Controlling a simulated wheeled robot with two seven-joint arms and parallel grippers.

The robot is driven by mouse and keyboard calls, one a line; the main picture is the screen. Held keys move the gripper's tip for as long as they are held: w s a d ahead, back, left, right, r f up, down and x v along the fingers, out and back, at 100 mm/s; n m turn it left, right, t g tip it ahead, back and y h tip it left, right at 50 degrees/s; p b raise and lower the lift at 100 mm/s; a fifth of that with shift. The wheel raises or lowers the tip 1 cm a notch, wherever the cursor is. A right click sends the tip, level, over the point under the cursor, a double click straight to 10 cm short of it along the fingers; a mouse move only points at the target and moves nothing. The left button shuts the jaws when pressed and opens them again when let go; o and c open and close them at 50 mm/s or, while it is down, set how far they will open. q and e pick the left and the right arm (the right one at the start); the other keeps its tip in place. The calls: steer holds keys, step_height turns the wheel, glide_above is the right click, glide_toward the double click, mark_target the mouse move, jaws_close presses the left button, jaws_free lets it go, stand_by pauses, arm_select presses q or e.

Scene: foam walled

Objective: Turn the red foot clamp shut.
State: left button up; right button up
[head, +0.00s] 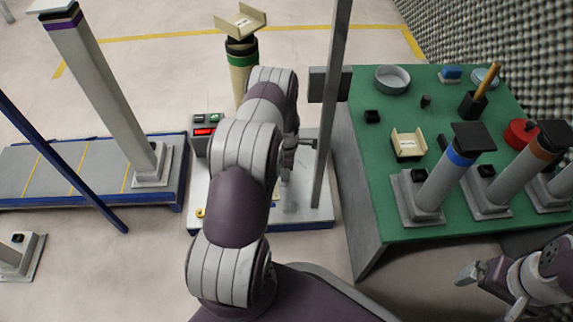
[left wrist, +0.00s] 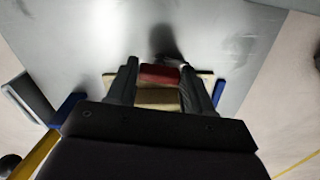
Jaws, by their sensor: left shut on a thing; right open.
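The red foot clamp (left wrist: 160,74) shows in the left wrist view as a short red bar between my left fingers, in front of a tan piece (left wrist: 158,98). My left gripper (left wrist: 158,70) is shut on it, low over a grey metal plate (left wrist: 95,35). In the head view my left arm hides the clamp, and my left gripper is mostly hidden. How far the clamp is turned cannot be told. My right gripper (head: 492,290) is open and empty at the lower right, beside the green table.
The base plate (head: 318,205) carries a tall grey post (head: 332,110) and a box with a red display (head: 203,132). A green table (head: 375,130) with several banded posts stands right.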

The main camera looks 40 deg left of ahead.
arm_select(q)
steer(key=m+p, duration=0.1)
steer(key=m, duration=0.1)
steer(key=shift+r+m+p, duration=0.2)
steer(key=shift+m+p, duration=0.15)
steer(key=shift+m, duration=0.05)
steer(key=m+p, duration=0.1)
steer(key=m, duration=0.2)
steer(key=shift+s+m+p, duration=0.1)
steer(key=shift+m+p, duration=0.2)
steer(key=m+p, duration=0.1)
steer(key=m, duration=0.2)
steer(key=shift+f+m, duration=0.1)
steer(key=shift+m, duration=0.2)
steer(key=shift+s+m+p, duration=0.15)
steer(key=shift+m+p, duration=0.3)
steer(key=shift+m, duration=1.55)
steer(key=shift+f, duration=0.1)
steer(key=o, duration=1)
steer(key=shift+o, duration=0.2)
